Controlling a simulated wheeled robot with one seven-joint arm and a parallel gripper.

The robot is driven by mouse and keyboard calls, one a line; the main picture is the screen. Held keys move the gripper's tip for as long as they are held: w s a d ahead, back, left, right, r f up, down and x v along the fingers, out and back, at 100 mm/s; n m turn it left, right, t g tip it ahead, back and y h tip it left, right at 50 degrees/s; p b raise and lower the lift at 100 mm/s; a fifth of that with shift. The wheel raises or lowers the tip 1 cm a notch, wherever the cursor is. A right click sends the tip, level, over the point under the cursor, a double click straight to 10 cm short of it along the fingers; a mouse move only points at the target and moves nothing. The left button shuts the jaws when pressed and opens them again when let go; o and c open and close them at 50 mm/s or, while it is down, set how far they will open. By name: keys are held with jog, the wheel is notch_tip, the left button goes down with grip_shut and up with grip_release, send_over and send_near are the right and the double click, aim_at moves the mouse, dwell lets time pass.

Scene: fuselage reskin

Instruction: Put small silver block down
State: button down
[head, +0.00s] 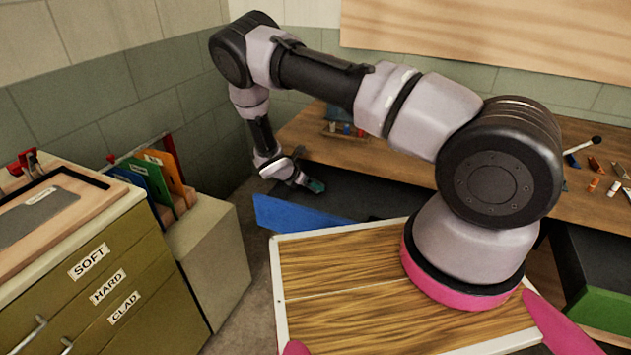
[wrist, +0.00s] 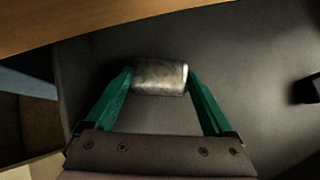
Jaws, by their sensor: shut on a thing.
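My gripper (head: 312,185) is at the far left end of the workbench, low over a dark grey surface (head: 375,197). In the wrist view its green fingers (wrist: 160,85) are shut on the small silver block (wrist: 160,72), one finger at each side. The block looks like a short metal piece with a worn, shiny face. In the head view the block is too small and hidden to make out. I cannot tell whether the block touches the dark surface below it.
The wooden workbench (head: 395,168) runs behind the dark surface, with tools and small parts (head: 593,184) at right. A blue panel (head: 290,215) is near my gripper. The drawer cabinet (head: 100,270) and a bin of coloured folders (head: 155,180) stand at left. A dark object (wrist: 305,90) is at the wrist view's right edge.

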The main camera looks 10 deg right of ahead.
aim_at(314, 179)
jog(key=w+d, duration=0.2)
jog(key=w, duration=0.1)
jog(key=shift+w+d, duration=0.2)
jog(key=shift+s+a+f, duration=0.15)
jog(key=shift+f, duration=0.4)
jog(key=shift+f, duration=0.1)
grip_release()
jog(key=v, duration=1.2)
jog(key=shift+a, duration=0.1)
